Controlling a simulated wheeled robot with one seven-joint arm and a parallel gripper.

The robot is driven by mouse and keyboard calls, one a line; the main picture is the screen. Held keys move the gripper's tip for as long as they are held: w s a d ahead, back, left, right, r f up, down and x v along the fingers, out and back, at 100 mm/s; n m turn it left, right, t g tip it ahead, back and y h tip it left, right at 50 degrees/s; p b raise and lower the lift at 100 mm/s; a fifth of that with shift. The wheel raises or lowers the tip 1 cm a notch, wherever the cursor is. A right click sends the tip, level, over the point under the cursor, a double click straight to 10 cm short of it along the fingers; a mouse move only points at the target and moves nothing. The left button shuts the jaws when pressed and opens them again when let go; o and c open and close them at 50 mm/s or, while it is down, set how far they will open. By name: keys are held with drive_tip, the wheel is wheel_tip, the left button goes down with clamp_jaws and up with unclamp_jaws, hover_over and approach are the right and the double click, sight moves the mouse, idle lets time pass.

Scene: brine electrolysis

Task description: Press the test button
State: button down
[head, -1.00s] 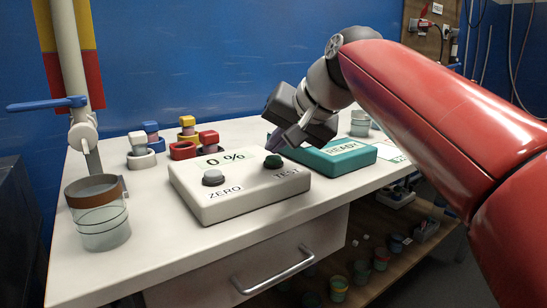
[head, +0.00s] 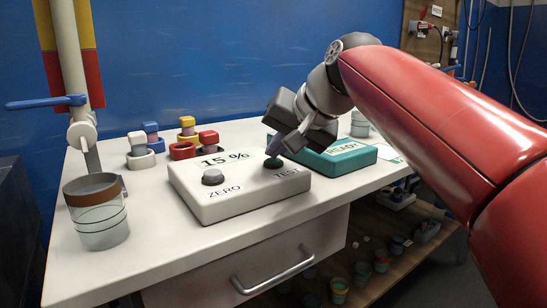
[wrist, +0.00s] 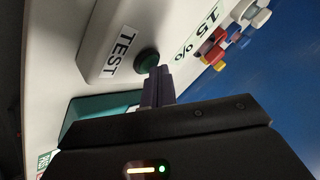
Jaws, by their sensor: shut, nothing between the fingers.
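A white box (head: 235,199) on the bench has a grey ZERO button (head: 213,177), a dark green test button (head: 272,163) and a display (head: 223,160) reading 15 %. My gripper (head: 276,150) is shut and empty, its fingertips at the test button. In the wrist view the shut fingertips (wrist: 162,72) are at the edge of the green button (wrist: 147,62), beside the TEST label (wrist: 121,53). They look to be touching it, but the exact contact is partly hidden by the fingers.
A teal box (head: 345,160) reading READY stands to the right, behind my gripper. A glass beaker (head: 98,225) stands at the bench's left front. Coloured blocks (head: 183,150) stand at the back. A drawer with a handle (head: 275,270) is below.

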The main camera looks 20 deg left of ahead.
sight(277, 161)
drive_tip(key=shift+r+p, duration=0.9)
drive_tip(key=shift+p, duration=0.1)
wheel_tip(277, 161, up, 3)
drive_tip(key=p, duration=0.3)
drive_tip(key=shift+r, duration=0.1)
drive_tip(key=shift+r+p, duration=0.5)
drive_tip(key=shift+r, duration=0.45)
